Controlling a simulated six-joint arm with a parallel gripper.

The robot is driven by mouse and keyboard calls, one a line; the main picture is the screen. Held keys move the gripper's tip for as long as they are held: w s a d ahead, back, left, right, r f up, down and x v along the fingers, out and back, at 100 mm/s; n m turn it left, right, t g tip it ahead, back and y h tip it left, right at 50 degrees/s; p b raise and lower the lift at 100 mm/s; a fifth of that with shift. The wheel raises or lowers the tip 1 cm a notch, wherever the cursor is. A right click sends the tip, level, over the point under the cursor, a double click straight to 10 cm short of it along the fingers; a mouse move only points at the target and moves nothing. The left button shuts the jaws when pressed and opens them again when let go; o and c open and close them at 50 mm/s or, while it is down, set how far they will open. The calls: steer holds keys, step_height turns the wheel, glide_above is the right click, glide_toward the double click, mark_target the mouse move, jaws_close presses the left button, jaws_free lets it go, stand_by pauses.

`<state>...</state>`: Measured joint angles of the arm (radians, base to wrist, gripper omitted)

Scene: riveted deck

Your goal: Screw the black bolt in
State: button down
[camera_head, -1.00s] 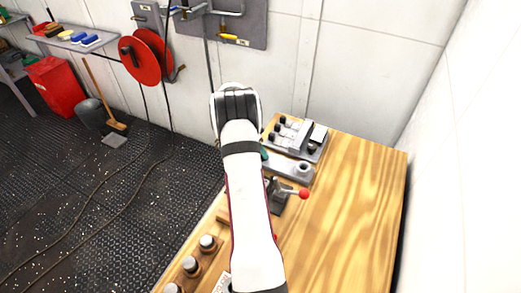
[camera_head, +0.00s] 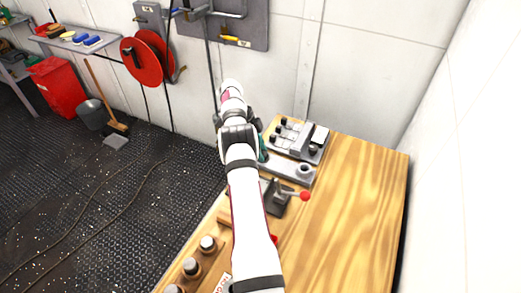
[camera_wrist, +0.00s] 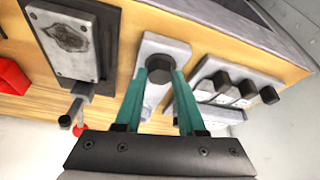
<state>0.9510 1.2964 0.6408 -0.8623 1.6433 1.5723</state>
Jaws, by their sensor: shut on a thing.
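The black bolt (camera_wrist: 157,84) shows its dark head in the wrist view, above a grey metal plate (camera_wrist: 163,46). My gripper (camera_wrist: 162,74) has two teal fingers, one on each side of the bolt head, and is shut on it. How deep the bolt sits in the plate is hidden. In the head view the same plate (camera_head: 290,169) lies on the wooden bench, with a round collar at its right end. My gripper (camera_head: 263,152) shows there only as a bit of teal behind my arm, and the bolt is hidden.
Beside the plate, a grey rack (camera_wrist: 213,98) holds several black bolts; it also shows in the head view (camera_head: 299,138). On the other side stands a clamp (camera_head: 277,195) with a red-knobbed lever (camera_head: 304,196). The bench's right side (camera_head: 355,210) is clear.

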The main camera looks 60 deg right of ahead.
steer(key=shift+r+m, duration=0.1)
steer(key=shift+m, duration=0.5)
steer(key=c, duration=0.5)
jaws_free()
step_height(320, 180, up, 4)
steer(key=shift+s+r, duration=0.1)
steer(key=shift+r, duration=0.1)
steer(key=s+r, duration=0.6)
steer(key=s, duration=0.5)
steer(key=shift+s+a+r, duration=0.25)
steer(key=shift+a, duration=0.1)
